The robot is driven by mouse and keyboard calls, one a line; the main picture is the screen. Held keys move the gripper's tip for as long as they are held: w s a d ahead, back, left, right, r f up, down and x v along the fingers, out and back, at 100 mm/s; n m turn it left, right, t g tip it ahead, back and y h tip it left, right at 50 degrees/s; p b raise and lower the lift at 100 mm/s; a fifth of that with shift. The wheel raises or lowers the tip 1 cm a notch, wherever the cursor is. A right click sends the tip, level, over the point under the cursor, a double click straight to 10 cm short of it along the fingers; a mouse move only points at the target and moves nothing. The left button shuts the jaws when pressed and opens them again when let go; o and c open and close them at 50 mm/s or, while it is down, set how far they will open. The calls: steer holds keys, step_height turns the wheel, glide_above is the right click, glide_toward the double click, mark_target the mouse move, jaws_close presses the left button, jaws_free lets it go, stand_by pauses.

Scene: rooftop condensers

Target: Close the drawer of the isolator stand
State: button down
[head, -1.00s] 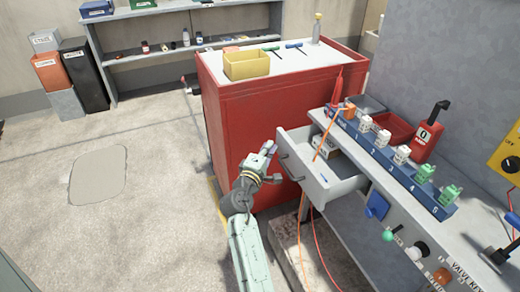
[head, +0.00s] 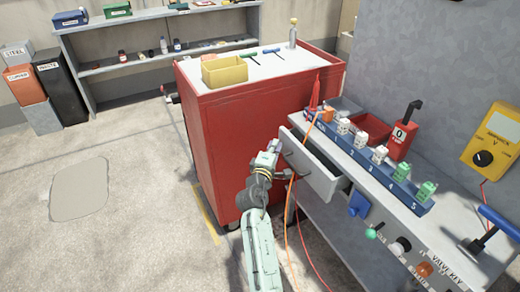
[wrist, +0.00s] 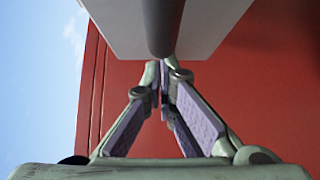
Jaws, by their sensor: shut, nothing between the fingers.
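The isolator stand (head: 385,212) is a grey bench at the right in the head view. Its pale grey drawer (head: 312,176) stands partly out, with a narrow dark gap behind its front. A dark bar handle (head: 288,163) is on the drawer front. In the wrist view the drawer front (wrist: 215,22) and the grey handle (wrist: 163,25) fill the top middle. My gripper (head: 277,148) is at the drawer front near the handle. Its fingers (wrist: 164,70) meet at the tips, shut and empty, just below the handle's end in the wrist view. I cannot tell whether they touch.
A red cabinet (head: 238,135) stands close behind and left of my gripper, carrying a yellow bin (head: 225,71). Orange cable (head: 290,215) hangs in front of the stand. A row of isolators (head: 372,165) lines the top. Open floor (head: 120,150) lies left.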

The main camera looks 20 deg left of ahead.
mark_target(291, 140)
steer(key=w+d, duration=0.4)
steer(key=w, duration=0.1)
steer(key=shift+w+p, duration=0.1)
steer(key=shift+p, duration=0.25)
steer(key=shift+d+r, duration=0.1)
steer(key=shift+w, duration=0.1)
